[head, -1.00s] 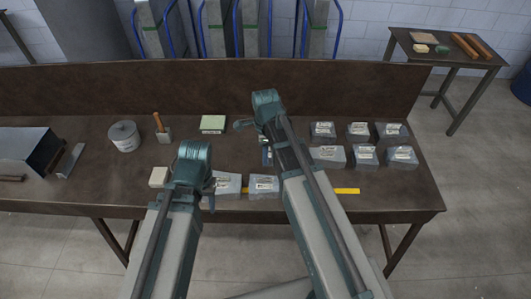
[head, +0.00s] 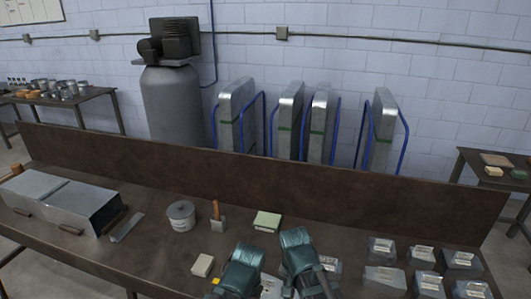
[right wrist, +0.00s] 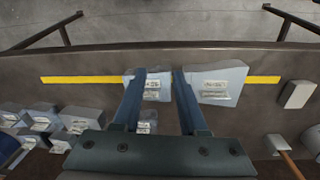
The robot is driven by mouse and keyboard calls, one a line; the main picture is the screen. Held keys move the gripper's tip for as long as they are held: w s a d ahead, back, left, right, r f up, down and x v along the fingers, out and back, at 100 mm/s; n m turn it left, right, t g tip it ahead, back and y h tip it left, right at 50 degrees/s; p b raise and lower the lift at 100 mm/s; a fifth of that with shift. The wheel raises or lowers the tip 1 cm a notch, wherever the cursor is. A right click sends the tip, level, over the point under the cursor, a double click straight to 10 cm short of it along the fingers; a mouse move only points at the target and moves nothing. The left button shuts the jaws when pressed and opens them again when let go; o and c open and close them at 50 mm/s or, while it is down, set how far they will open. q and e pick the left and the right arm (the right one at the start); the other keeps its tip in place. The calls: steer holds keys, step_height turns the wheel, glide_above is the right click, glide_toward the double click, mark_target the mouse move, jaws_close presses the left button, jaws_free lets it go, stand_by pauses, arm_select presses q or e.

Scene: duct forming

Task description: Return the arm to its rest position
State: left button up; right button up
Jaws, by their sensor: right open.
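My right gripper (right wrist: 157,74) is open with its two fingers apart in the right wrist view. A labelled grey piece (right wrist: 155,92) shows between and behind the fingers; I see no grip on it. Another labelled piece (right wrist: 215,84) lies beside it on the yellow strip (right wrist: 75,79). In the head view my right arm's end (head: 299,252) is at the bottom centre, over the workbench (head: 150,222). My left arm's end (head: 240,272) is just left of it, and its fingers are hidden.
Several labelled grey pieces (head: 383,248) stand at the bench's right. A lidded can (head: 181,215), a wooden-handled tool (head: 217,222), a green-topped block (head: 267,221) and a pale block (head: 203,265) lie to the left, beside metal boxes (head: 75,205). A raised back panel (head: 220,175) bounds the bench.

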steer(key=shift+s+a+f+n+b, duration=0.15)
steer(key=shift+s+a+n, duration=0.3)
steer(key=shift+s+n, duration=0.7)
steer(key=shift+s+a+f+n+b, duration=0.15)
steer(key=shift+s+a+n, duration=0.3)
steer(key=shift+n, duration=1.25)
steer(key=shift+s+a+f+n, duration=0.15)
steer(key=shift+s+a+n, duration=0.25)
steer(key=shift+s+n, duration=0.8)
